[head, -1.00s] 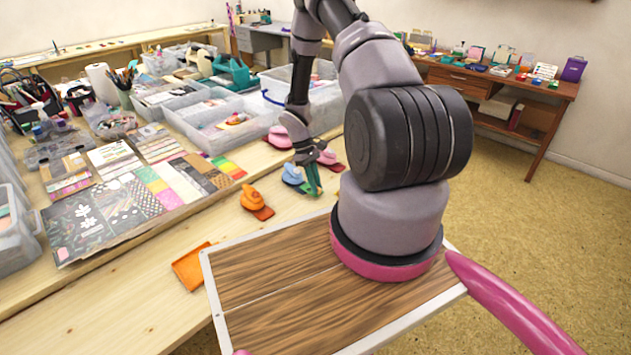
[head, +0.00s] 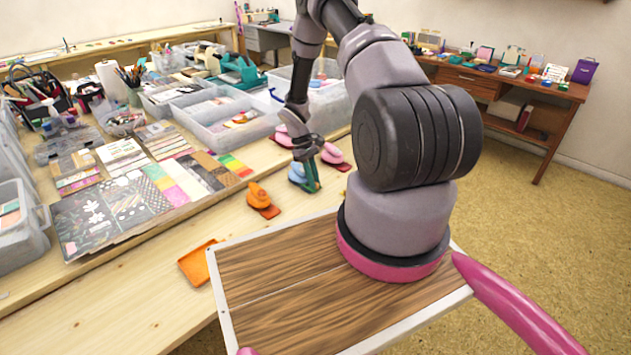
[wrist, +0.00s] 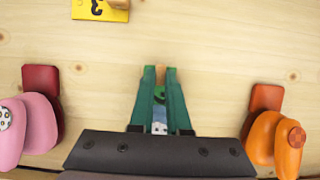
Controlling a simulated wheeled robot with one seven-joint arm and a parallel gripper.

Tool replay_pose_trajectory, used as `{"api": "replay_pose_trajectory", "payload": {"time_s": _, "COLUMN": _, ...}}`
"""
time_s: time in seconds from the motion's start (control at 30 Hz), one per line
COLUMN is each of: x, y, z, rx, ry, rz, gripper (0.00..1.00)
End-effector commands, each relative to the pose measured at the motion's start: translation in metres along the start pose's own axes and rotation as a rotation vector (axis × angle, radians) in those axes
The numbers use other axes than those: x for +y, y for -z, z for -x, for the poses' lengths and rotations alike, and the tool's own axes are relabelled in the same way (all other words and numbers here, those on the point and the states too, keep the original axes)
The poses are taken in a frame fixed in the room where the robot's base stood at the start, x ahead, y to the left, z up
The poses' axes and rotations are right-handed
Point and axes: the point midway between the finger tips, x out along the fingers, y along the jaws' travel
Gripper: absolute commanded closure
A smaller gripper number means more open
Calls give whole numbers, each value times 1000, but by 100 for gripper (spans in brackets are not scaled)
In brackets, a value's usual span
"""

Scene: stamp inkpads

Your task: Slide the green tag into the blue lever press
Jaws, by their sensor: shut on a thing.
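The tag is mostly hidden by the fingers. A pale blue and white part of the press (wrist: 159,127) shows between the finger bases. The rest of the press is hidden, and I cannot tell whether the tag touches it.
An orange press (wrist: 275,138) stands to the right and a pink press (wrist: 28,128) to the left in the wrist view. A yellow card marked 3 (wrist: 92,9) lies at the top. An orange tray (head: 198,262) is near the table's front edge. Bare table lies between them.

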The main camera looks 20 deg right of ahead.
Motion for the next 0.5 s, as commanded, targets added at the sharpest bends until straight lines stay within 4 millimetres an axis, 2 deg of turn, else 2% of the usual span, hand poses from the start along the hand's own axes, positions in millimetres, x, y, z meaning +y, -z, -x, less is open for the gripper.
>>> {"api": "replay_pose_trajectory", "payload": {"time_s": 0.33, "x": 0, "y": 1, "z": 0, "rx": 0, "ry": 0, "rz": 1, "gripper": 100}}
{"api": "replay_pose_trajectory", "payload": {"time_s": 0.37, "x": 0, "y": 1, "z": 0, "rx": 0, "ry": 0, "rz": 1, "gripper": 78}}
{"api": "replay_pose_trajectory", "payload": {"time_s": 0.43, "x": 0, "y": 1, "z": 0, "rx": 0, "ry": 0, "rz": 0, "gripper": 51}}
{"api": "replay_pose_trajectory", "payload": {"time_s": 0.5, "x": 0, "y": 1, "z": 0, "rx": 0, "ry": 0, "rz": 0, "gripper": 50}}
